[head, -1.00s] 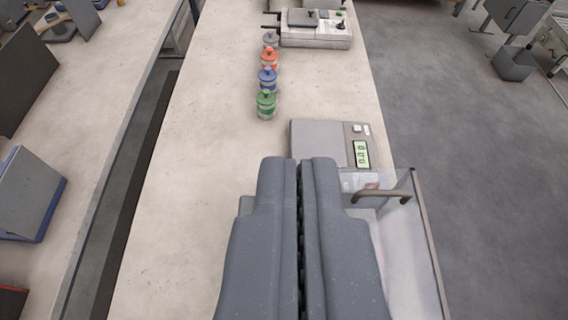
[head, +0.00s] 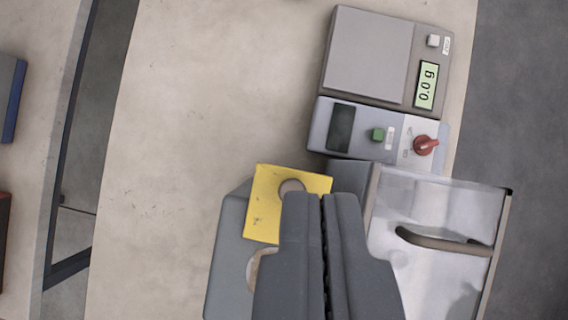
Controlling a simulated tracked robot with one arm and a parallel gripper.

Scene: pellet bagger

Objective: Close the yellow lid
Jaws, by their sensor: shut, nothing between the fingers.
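The yellow lid (head: 268,212) is a flat yellow plate with a round hole near its upper right. It lies over the top part of a grey box (head: 231,255) left of centre. A second round opening (head: 254,268) shows in the box just below the lid and is partly hidden. My gripper (head: 322,198) is shut and empty, its fingertips over the lid's right side. It hides part of the lid and much of the box. I cannot tell whether the fingers touch the lid.
A scale (head: 370,55) reading 0.0 g stands at the upper right. Below it is a control panel (head: 335,135) with a green button (head: 378,134) and a red knob (head: 425,145). A clear guard (head: 440,215) with a handle (head: 440,241) lies to the right. The bench (head: 200,100) on the left is clear.

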